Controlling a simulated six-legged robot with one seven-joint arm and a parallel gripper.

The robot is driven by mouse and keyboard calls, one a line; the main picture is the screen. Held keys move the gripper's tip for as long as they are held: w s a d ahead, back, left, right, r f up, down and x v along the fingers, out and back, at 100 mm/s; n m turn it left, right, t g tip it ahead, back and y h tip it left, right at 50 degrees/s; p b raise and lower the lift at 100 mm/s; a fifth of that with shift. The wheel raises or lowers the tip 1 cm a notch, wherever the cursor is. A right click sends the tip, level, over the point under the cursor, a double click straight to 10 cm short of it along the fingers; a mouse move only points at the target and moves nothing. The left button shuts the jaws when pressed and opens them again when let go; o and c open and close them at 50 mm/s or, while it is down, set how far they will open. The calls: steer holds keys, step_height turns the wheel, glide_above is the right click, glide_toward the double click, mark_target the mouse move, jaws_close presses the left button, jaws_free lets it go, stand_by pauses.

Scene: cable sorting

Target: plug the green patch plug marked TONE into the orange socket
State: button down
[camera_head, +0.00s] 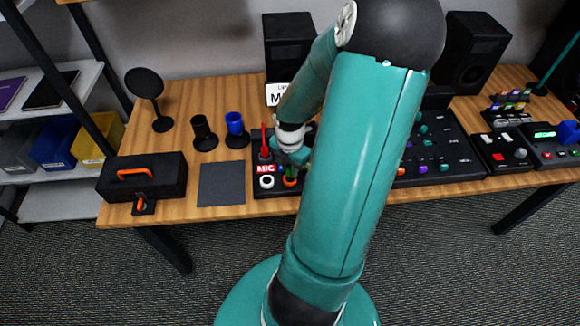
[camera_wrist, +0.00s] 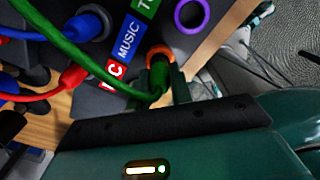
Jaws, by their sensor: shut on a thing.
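The green patch plug (camera_wrist: 158,66) sits at the orange socket (camera_wrist: 160,51) in the wrist view, with the orange ring around its end. I cannot tell how deep it is. Its green cable (camera_wrist: 75,55) loops off to the upper left. My gripper (camera_wrist: 172,86) is shut on the plug, its fingers partly hidden by the plug and the wrist housing. In the head view the orange socket (camera_head: 290,182) shows below my gripper (camera_head: 293,160), with a bit of green above it. The plug's own TONE mark is not readable.
Beside it are a blue plug (camera_wrist: 86,24), a red plug (camera_wrist: 74,77) and a purple-ringed socket (camera_wrist: 190,13). A white-ringed socket (camera_head: 267,182) lies left of the orange one. A dark mat (camera_head: 221,184) and black case (camera_head: 143,176) lie further left.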

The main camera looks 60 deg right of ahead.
steer(key=shift+f, duration=0.8)
stand_by(0.5)
steer(key=c, duration=0.7)
jaws_free()
steer(key=shift+r, duration=3.5)
